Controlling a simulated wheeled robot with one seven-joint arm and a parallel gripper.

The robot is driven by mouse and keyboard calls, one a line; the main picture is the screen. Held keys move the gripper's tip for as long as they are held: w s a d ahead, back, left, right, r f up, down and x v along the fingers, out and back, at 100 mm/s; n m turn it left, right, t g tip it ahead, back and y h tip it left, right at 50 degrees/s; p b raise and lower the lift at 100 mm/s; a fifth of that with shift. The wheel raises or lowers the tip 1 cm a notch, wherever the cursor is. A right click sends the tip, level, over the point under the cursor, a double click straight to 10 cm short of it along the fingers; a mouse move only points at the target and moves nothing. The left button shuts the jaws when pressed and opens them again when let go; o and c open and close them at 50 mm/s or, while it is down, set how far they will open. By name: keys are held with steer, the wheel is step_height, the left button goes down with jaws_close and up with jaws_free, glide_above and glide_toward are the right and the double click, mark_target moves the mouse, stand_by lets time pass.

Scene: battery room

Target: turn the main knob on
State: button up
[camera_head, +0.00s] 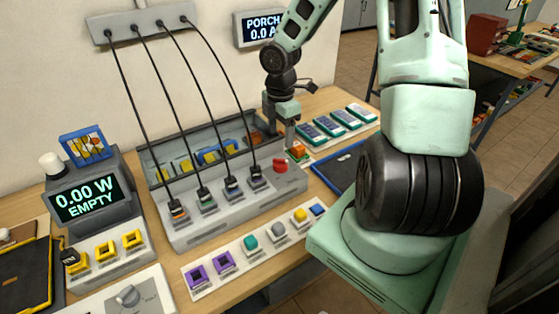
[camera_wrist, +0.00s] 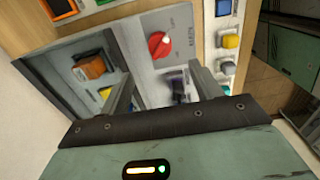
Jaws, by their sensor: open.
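A red rotary knob (camera_head: 281,165) sits at the right end of the grey charging panel (camera_head: 190,238). In the wrist view the red knob (camera_wrist: 159,45) shows a white pointer mark; the lettering beside it is too small to read for sure. My gripper (camera_head: 291,147) is above and just behind the knob in the head view, fingers pointing down. In the wrist view my gripper (camera_wrist: 163,82) is open and empty, and the knob lies beyond the fingertips, apart from them. A separate grey knob (camera_head: 127,295) sits on a unit at the lower left.
Black cables run from a wall box (camera_head: 140,20) to plugs on the panel. A clear-sided bin (camera_head: 205,150) stands behind it. A strip of coloured buttons (camera_head: 255,245) lies in front. Green-white modules (camera_head: 330,125) and a blue tray (camera_head: 340,168) are to the right. A display (camera_head: 85,200) reads 0.00 W EMPTY.

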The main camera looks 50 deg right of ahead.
mark_target(280, 160)
step_height(280, 160, down, 10)
steer(key=shift+f+b, duration=0.25)
steer(key=shift+b, duration=0.35)
steer(key=c, duration=1)
